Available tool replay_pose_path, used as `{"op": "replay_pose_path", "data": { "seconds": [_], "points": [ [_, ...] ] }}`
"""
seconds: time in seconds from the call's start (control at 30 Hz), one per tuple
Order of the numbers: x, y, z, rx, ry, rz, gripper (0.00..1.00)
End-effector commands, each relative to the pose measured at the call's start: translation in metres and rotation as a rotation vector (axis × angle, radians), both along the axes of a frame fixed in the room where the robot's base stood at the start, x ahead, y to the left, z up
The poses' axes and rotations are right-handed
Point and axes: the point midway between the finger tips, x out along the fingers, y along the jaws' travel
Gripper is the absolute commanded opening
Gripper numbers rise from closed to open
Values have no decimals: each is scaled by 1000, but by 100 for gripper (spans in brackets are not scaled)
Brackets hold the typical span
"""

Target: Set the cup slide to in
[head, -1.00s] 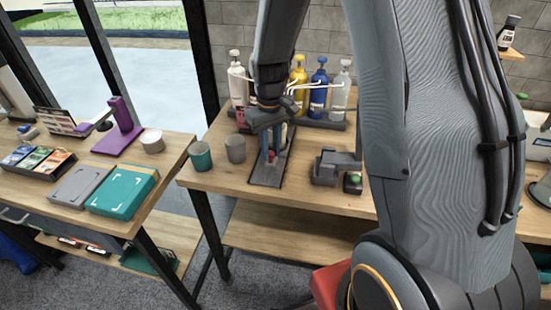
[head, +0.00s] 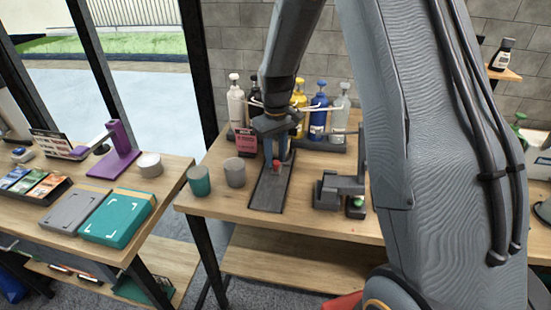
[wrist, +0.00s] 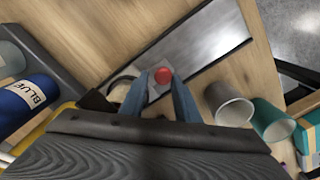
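The cup slide is a dark, flat plate (head: 270,193) on the wooden bench, with a red knob (head: 276,163) on it. The knob is toward the plate's back half, on the bottle side. My gripper (head: 278,157) points down over the plate at the knob. In the wrist view, the slide plate (wrist: 212,44) runs diagonally and the red knob (wrist: 162,75) shows between the tips of my two blue fingers (wrist: 161,88). The fingers are apart, one on each side of the knob. I cannot tell if they touch it.
A teal cup (head: 199,181) and a grey cup (head: 235,172) stand left of the slide. Several pump bottles, including a blue one (head: 318,112), stand behind it. A dark device (head: 332,193) with a green part stands to the right. The bench front is clear.

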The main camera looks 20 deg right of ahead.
Motion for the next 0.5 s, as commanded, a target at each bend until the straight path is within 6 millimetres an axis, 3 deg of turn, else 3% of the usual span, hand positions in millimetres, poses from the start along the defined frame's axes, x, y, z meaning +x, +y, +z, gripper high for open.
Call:
{"op": "replay_pose_path", "data": {
  "seconds": [0.5],
  "points": [
    [-2,-1,-1,0,6,-2,40]
  ]
}}
